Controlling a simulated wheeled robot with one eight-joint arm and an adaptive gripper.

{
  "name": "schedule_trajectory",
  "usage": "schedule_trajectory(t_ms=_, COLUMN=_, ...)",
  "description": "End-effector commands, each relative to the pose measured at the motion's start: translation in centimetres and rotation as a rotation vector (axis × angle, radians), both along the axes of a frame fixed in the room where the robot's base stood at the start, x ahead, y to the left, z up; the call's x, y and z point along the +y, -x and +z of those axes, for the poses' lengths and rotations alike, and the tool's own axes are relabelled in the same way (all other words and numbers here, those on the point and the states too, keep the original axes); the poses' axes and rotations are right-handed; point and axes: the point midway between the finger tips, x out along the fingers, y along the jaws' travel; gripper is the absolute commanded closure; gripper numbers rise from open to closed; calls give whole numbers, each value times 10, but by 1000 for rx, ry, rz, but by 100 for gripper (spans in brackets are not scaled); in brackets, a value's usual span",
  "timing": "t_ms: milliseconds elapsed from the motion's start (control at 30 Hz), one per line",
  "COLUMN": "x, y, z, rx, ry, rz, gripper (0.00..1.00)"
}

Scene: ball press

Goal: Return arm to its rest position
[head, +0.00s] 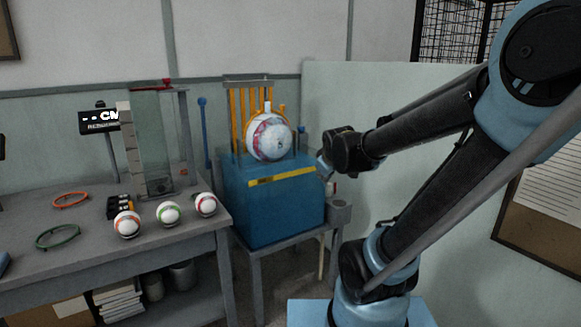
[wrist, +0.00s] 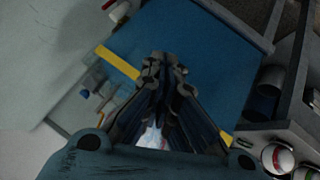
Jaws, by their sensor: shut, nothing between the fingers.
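My arm reaches in from the right in the head view. My gripper (head: 324,168) is at its end, partly hidden by the dark wrist link, close to the right side of the blue press box (head: 270,215). In the wrist view my gripper (wrist: 165,70) has its fingers together with nothing between them, over the blue box (wrist: 205,50) with its yellow stripe. A white ball with pink and blue marks (head: 270,137) sits on top of the press, in front of yellow bars. I cannot tell whether the gripper touches the box.
Three striped balls, orange (head: 127,224), green (head: 168,212) and red (head: 205,204), stand on the grey workbench (head: 85,258) at left. Orange (head: 70,200) and green (head: 58,236) rings lie there too. A pale wall panel stands behind my arm.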

Motion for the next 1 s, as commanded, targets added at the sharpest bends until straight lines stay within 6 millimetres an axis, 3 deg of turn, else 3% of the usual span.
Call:
schedule_trajectory(t_ms=100, x=-26, y=43, z=-22, rx=117, ry=-56, rz=-123, gripper=100)
schedule_trajectory(t_ms=300, x=-56, y=117, z=-57, rx=310, ry=-149, rz=-331, gripper=100)
schedule_trajectory(t_ms=500, x=-71, y=186, z=-85, rx=479, ry=-223, rz=-523, gripper=100)
schedule_trajectory(t_ms=600, x=-73, y=209, z=-94, rx=537, ry=-249, rz=-589, gripper=100)
schedule_trajectory(t_ms=767, x=-74, y=227, z=-101, rx=582, ry=-267, rz=-643, gripper=100)
schedule_trajectory(t_ms=1000, x=-74, y=229, z=-101, rx=588, ry=-269, rz=-648, gripper=100)
